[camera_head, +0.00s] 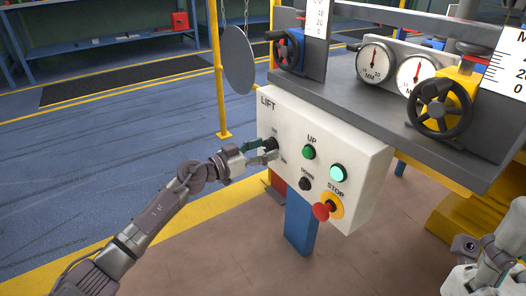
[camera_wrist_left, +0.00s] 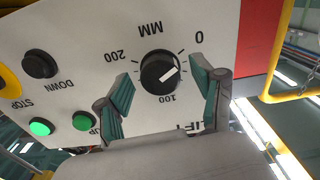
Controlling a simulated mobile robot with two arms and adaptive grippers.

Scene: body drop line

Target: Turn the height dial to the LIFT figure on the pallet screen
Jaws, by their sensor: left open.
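The height dial (camera_wrist_left: 154,69) is a round black knob with a white mark, on the pale LIFT panel (camera_head: 345,165). In the left wrist view the panel appears upside down, with 0, 100, 200 and MM around the dial. The white mark points right, between 0 and 100. My left gripper (camera_wrist_left: 162,70) is open, with its green-padded fingers on either side of the dial; I cannot tell whether they touch it. In the head view, my left gripper (camera_head: 268,147) largely covers the dial. My right gripper (camera_head: 482,248) shows only partly at the lower right. I see no pallet screen.
The panel also holds a green UP button (camera_head: 309,152), a lit green button (camera_head: 338,173), a black DOWN button (camera_head: 305,184) and a red STOP knob (camera_head: 323,210). Gauges (camera_head: 376,63) and handwheels (camera_head: 440,105) stand above. A yellow post (camera_head: 217,70) rises behind my left arm.

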